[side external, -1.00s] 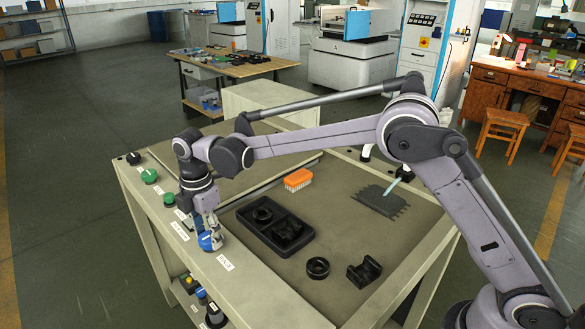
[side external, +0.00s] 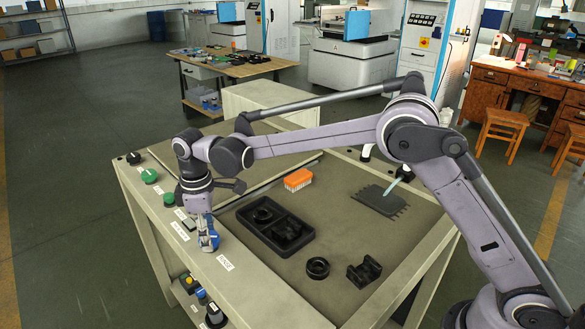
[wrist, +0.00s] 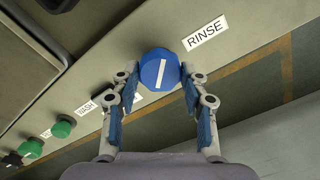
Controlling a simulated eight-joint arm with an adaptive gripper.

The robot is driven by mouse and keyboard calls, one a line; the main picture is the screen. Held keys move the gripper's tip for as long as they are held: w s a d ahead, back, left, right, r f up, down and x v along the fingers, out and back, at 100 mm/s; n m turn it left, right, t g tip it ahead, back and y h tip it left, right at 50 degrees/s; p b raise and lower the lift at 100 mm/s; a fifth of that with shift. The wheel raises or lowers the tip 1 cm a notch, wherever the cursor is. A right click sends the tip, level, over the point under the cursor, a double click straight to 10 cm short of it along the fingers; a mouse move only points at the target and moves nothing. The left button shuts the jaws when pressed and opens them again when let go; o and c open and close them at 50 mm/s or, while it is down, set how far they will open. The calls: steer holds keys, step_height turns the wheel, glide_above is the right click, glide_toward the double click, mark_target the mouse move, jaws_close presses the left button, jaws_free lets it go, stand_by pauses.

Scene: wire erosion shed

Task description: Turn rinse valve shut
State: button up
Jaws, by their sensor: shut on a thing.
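The rinse valve is a round blue knob (wrist: 160,69) with a white line across its face. It sits on the pale front rail beside the RINSE label (wrist: 205,33), which also shows in the side view (side external: 225,262). In the wrist view the white line stands nearly upright, tilted slightly to the right at its top, at an angle to the label. My gripper (wrist: 159,74) is shut on the knob, one blue-padded finger on each side. In the side view my gripper (side external: 209,238) points down onto the rail and its fingers hide much of the knob.
Green knobs (side external: 169,199) and a black knob (side external: 133,158) sit farther along the rail.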

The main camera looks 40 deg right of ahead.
steer(key=m, duration=0.4)
steer(key=shift+m, duration=0.3)
steer(key=m, duration=0.4)
steer(key=shift+m, duration=0.3)
steer(key=o, duration=1.1)
steer(key=shift+o, duration=0.2)
steer(key=shift+r, duration=0.1)
step_height(320, 180, up, 12)
